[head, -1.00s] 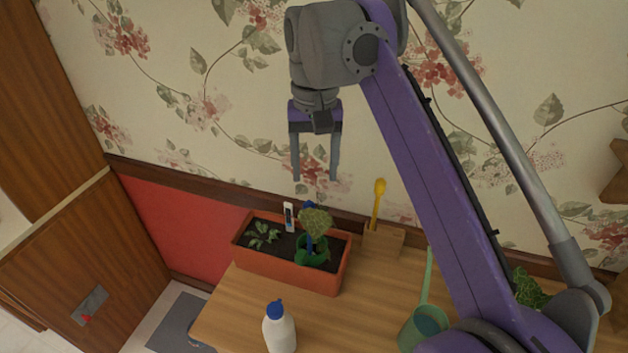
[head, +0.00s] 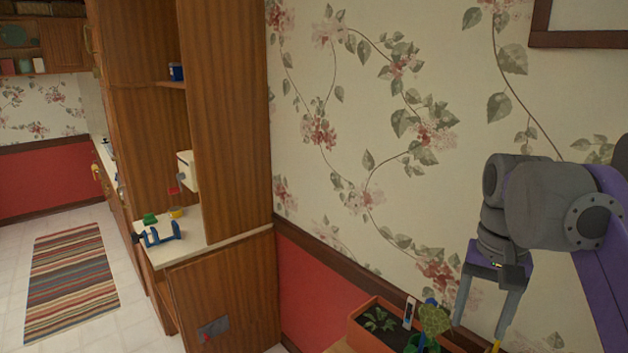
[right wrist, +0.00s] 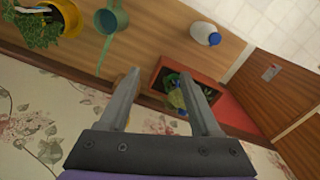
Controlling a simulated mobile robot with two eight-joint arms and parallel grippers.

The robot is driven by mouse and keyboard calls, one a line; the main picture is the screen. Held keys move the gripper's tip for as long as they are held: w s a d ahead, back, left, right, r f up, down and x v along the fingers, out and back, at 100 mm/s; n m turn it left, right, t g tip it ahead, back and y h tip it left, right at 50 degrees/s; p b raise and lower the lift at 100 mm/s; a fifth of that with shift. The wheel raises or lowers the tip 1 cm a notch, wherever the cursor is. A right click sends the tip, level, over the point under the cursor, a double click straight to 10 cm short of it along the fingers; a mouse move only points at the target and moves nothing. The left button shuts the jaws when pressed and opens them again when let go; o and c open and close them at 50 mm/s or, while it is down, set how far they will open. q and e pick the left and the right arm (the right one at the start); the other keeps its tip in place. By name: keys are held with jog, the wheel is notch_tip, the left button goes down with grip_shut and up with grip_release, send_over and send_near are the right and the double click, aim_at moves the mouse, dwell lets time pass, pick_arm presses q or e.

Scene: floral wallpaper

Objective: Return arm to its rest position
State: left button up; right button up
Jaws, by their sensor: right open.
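My right gripper (head: 482,322) is raised at the right of the head view, fingers pointing down. It is open, and nothing shows between its fingers. In the right wrist view its two fingers (right wrist: 161,100) stand apart, above and away from the table and the orange planter (right wrist: 155,95). The planter (head: 362,322) also shows at the bottom of the head view, left of the gripper, with a small plant and a white marker in it. My left gripper is in neither view.
A wooden cabinet (head: 232,120) with a counter stands left of the floral wall (head: 345,130). A striped rug (head: 70,285) lies on the floor. In the right wrist view, a white bottle (right wrist: 203,34), a green watering can (right wrist: 113,22) and a yellow pot (right wrist: 68,14) stand on the table.

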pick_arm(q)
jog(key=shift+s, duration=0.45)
pick_arm(e)
jog(key=s+a+f+n+t, duration=0.2)
jog(key=s+f, duration=0.2)
jog(key=f, duration=0.6)
jog(key=s+a+f+n+t, duration=0.1)
jog(key=s+f, duration=0.4)
jog(key=f, duration=0.5)
jog(key=s+a+f+n+t, duration=0.2)
jog(key=s+a+f, duration=0.2)
jog(key=f, duration=0.6)
jog(key=shift+s+a+f+n+t, duration=0.25)
jog(key=shift+a+f+n+t, duration=0.05)
jog(key=shift+a+f+n, duration=0.1)
